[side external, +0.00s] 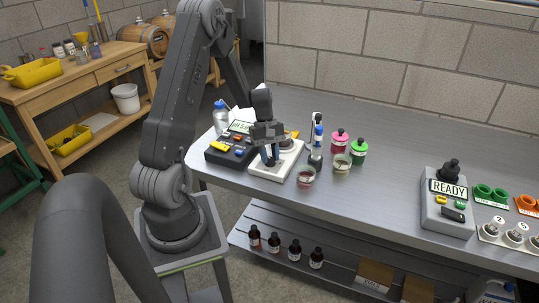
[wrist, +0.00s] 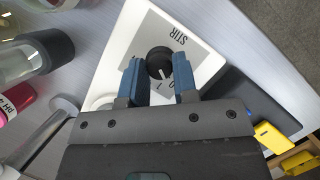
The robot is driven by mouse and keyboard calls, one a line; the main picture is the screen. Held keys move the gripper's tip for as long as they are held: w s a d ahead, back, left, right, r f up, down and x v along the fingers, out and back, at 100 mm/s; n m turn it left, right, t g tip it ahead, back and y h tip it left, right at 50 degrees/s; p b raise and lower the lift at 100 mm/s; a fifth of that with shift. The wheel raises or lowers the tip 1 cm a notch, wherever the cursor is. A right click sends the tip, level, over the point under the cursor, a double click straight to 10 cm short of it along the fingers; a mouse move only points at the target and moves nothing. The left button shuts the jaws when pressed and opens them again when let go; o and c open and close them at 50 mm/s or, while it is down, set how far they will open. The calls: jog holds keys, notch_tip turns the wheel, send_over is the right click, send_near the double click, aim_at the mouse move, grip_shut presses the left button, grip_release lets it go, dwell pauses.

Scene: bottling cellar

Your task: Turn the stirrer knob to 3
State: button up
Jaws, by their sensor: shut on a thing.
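The stirrer (side external: 288,168) is a white, flat unit on the bench, and its face (wrist: 125,50), marked STIR, shows in the wrist view. Its round black knob (wrist: 158,61) has a pale pointer mark and printed figures around it. A 1 and a 0 show on the near side; the blue fingers cover part of the scale. I cannot tell for sure which figure the pointer meets. My gripper (wrist: 157,68) has one blue finger on each side of the knob and is shut on it. In the side view my gripper (side external: 269,158) points down over the stirrer, hiding the knob.
A dark meter box (side external: 228,150) stands close on the left of the stirrer. Glass beakers (side external: 305,176), a pink-lidded jar (side external: 339,141) and a green-lidded jar (side external: 358,150) stand to the right. A grey READY unit (side external: 446,207) is farther right, with clear bench between.

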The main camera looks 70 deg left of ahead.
jog(key=shift+m, duration=0.3)
jog(key=m, duration=0.2)
jog(key=m+g, duration=0.1)
jog(key=shift+w+m+g, duration=0.15)
jog(key=shift+m+g, duration=0.15)
jog(key=shift+m, duration=0.1)
jog(key=m, duration=0.2)
jog(key=m+g+y, duration=0.1)
jog(key=m, duration=0.1)
jog(key=shift+d+m+g, duration=0.1)
jog(key=shift+m+g, duration=0.2)
jog(key=m+y, duration=0.1)
jog(key=m, duration=0.3)
jog(key=shift+w+d+g+y, duration=0.15)
jog(key=shift+g+y, duration=0.25)
jog(key=shift+m+y, duration=0.7)
jog(key=shift+m, duration=1.4)
jog(key=o, duration=0.9)
